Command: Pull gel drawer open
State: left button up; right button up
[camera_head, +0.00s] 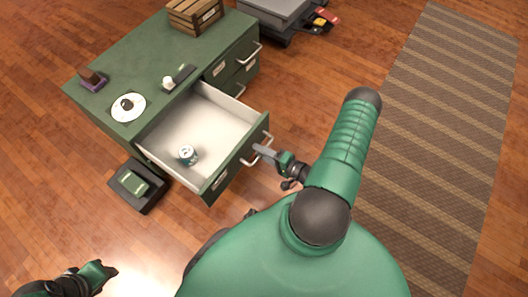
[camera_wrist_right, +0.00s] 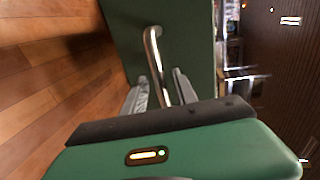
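The green cabinet (camera_head: 140,50) has one wide drawer (camera_head: 240,165) pulled out, its pale inside showing. A small can (camera_head: 188,155) stands in it. My right gripper (camera_head: 264,153) is at the drawer's metal handle (camera_head: 247,162). In the right wrist view, the handle (camera_wrist_right: 153,48) runs between the two fingers of the right gripper (camera_wrist_right: 160,85), which stand apart with gaps beside the bar. Whether a finger touches the bar is unclear. My left gripper (camera_head: 108,270) is low at the left, away from the cabinet; its finger opening is not clear.
A wooden crate (camera_head: 181,18), a white plate (camera_head: 117,109) and small items are on the cabinet top. A striped rug (camera_head: 450,130) lies at the right. Other drawers (camera_head: 222,70) are closed.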

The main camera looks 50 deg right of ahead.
jog(key=p+v, duration=0.5)
jog(key=v, duration=1.2)
jog(key=shift+p, duration=0.35)
jog(key=shift+d, duration=0.1)
